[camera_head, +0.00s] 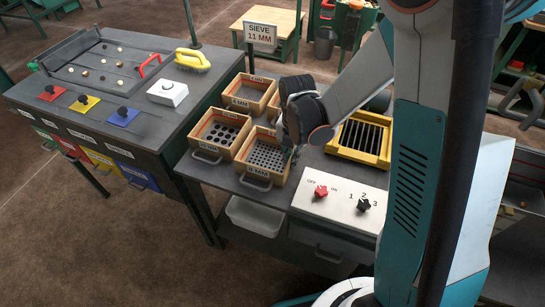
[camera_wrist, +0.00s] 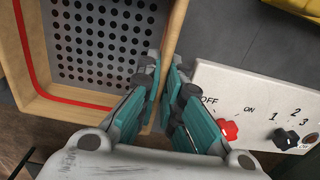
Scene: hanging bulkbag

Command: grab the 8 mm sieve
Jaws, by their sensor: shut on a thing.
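A wooden box sieve with round holes in a grey plate (camera_head: 262,183) sits front right in the group of sieves on the dark table. Its front label is small and seems to read 8 MM. My gripper (camera_head: 290,142) is at its right wall. In the wrist view my gripper (camera_wrist: 166,72) is shut on the wooden wall of this sieve (camera_wrist: 95,45), one finger inside and one outside. A red line runs along the sieve's inner wall. The sieve looks level, and I cannot tell whether it is lifted off the table.
A larger-holed sieve (camera_head: 218,152) stands close at its left, with more sieves (camera_head: 249,84) behind. A white switch panel (camera_head: 338,203) with red and black knobs is at the right. A yellow slotted frame (camera_head: 346,154) lies behind the panel.

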